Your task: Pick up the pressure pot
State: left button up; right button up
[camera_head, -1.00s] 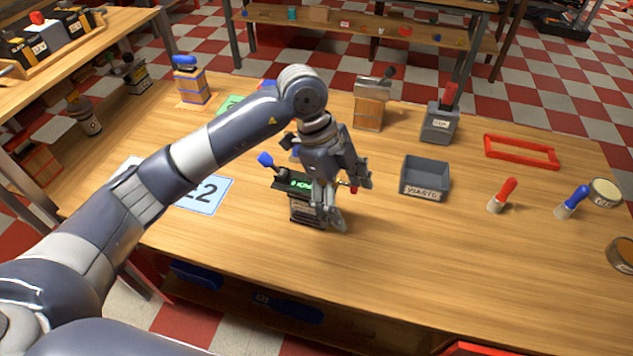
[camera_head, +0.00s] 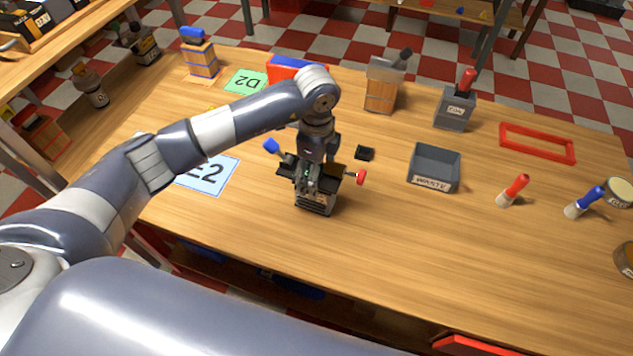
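A dark boxy device (camera_head: 316,205) with a blue knob on its left and a red knob on its right stands upright on the wooden table (camera_head: 420,240). It may be the pressure pot, but no label I can read confirms this. My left gripper (camera_head: 307,188) points down over the top of this device, overlapping its middle. The fingers are small and dark against it, so I cannot tell whether they touch or grip it. My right gripper is not in view.
A grey waste bin (camera_head: 435,168) and a small black block (camera_head: 365,153) lie to the right of the device. A red frame (camera_head: 538,143), brushes and wooden-sided containers stand farther off. A blue E2 card (camera_head: 215,178) lies left. The table's front is clear.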

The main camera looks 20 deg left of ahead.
pick_arm(q)
jog(key=shift+f, duration=0.9)
jog(key=shift+c, duration=0.6)
jog(key=c, duration=1.4)
jog(key=shift+r, duration=0.2)
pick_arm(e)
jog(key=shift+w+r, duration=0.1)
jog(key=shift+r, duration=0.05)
